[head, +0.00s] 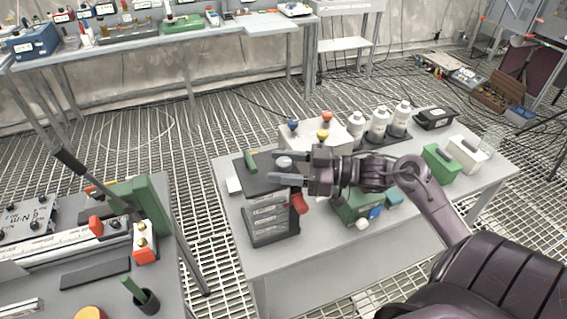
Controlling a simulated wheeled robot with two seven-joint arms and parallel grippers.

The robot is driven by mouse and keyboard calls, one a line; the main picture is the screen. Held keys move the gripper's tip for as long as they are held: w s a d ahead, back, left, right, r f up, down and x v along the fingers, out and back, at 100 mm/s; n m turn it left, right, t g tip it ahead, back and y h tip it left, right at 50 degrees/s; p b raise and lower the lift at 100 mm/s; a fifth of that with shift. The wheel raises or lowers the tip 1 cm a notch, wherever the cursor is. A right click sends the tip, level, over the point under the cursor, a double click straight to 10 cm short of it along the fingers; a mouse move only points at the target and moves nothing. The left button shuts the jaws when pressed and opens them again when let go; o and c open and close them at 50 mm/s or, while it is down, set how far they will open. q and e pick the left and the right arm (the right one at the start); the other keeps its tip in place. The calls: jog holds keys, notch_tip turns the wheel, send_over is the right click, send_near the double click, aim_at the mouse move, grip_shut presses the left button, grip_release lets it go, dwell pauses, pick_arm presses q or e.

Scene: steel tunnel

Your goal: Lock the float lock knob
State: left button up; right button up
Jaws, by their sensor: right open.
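A dark-topped grey device (268,222) stands at the left end of the middle table. It has a green handle (251,161), a pale round knob (284,162) on top and a red knob (299,203) at its right side. I cannot tell which knob is the float lock knob. My right gripper (280,171) is open over the device's top, pointing left, with its fingers close to the pale knob. I cannot tell whether they touch it. The gripper body and fingers hide part of the top. My left gripper is not in view.
A white box (343,138) with blue, red and yellow knobs stands behind my gripper. White bottles (379,124), a black case (434,119) and a green box (440,162) stand to the right. The left table holds a green-framed device (150,205). Grated floor lies between the tables.

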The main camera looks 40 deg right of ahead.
jog(key=c, duration=1)
jog(key=shift+o, duration=0.2)
jog(key=shift+r+m+t+h+p, duration=0.2)
jog(key=shift+m+t+h+p, duration=0.35)
jog(key=shift+p, duration=0.25)
jog(key=m+t+h+p, duration=0.2)
jog(key=m+h+p, duration=0.1)
jog(key=h, duration=0.1)
jog(key=shift+r+t+p, duration=0.1)
jog(key=shift+t+p, duration=0.25)
jog(key=shift+p, duration=0.05)
jog(key=m+t+h+p, duration=0.1)
jog(key=m+h, duration=0.1)
jog(key=h, duration=0.2)
jog(key=shift+m+t+p, duration=0.3)
jog(key=shift+m+p, duration=0.05)
jog(key=shift+p, duration=0.05)
pick_arm(q)
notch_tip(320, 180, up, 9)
jog(key=p, duration=0.1)
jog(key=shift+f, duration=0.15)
pick_arm(e)
jog(key=shift+f+m+h, duration=0.15)
jog(key=shift+m+h, duration=0.9)
jog(key=shift+h, duration=0.6)
jog(key=shift+f+m+h, duration=0.1)
jog(key=shift+m+h, duration=0.95)
jog(key=shift+h, duration=0.55)
